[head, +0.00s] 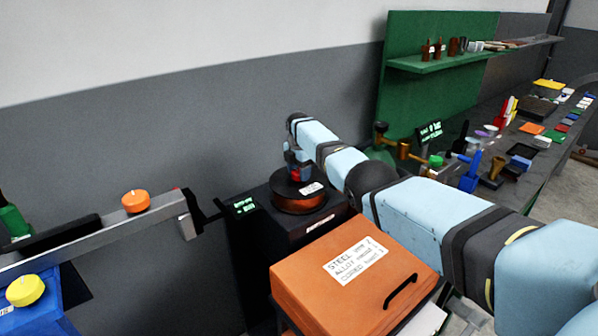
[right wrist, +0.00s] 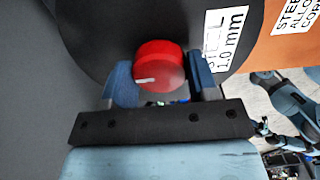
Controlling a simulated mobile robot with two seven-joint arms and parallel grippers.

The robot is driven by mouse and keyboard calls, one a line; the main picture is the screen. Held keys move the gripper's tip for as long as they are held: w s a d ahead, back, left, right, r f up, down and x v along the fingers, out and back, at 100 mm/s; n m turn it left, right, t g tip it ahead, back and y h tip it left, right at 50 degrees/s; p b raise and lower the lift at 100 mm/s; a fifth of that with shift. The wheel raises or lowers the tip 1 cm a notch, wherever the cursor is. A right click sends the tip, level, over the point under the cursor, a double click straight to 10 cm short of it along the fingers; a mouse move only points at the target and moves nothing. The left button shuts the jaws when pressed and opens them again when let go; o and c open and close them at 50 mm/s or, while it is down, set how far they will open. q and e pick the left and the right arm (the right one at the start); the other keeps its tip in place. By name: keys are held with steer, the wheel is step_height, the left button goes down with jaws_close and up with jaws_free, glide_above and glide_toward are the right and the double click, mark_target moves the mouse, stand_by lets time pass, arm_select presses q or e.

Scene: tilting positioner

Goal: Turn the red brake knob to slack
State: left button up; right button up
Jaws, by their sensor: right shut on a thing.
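The red brake knob (right wrist: 158,62) sits on the dark face of the wire spool (right wrist: 105,30). A white pointer line on the knob points to the left in the right wrist view. My right gripper (right wrist: 162,80) is shut on the knob, with one blue finger on each side of it. In the head view my right gripper (head: 297,170) reaches down onto the top of the spool (head: 300,205), and only a bit of red shows there. A label reading 1.0 mm is on the spool beside the knob. My left gripper is not in view.
A small lit display (head: 240,205) is left of the spool. A cluttered bench is at right.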

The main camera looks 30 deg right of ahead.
steer(key=o, duration=0.9)
steer(key=shift+o, duration=0.2)
step_height(320, 180, up, 14)
steer(key=b, duration=0.1)
steer(key=shift+f, duration=0.1)
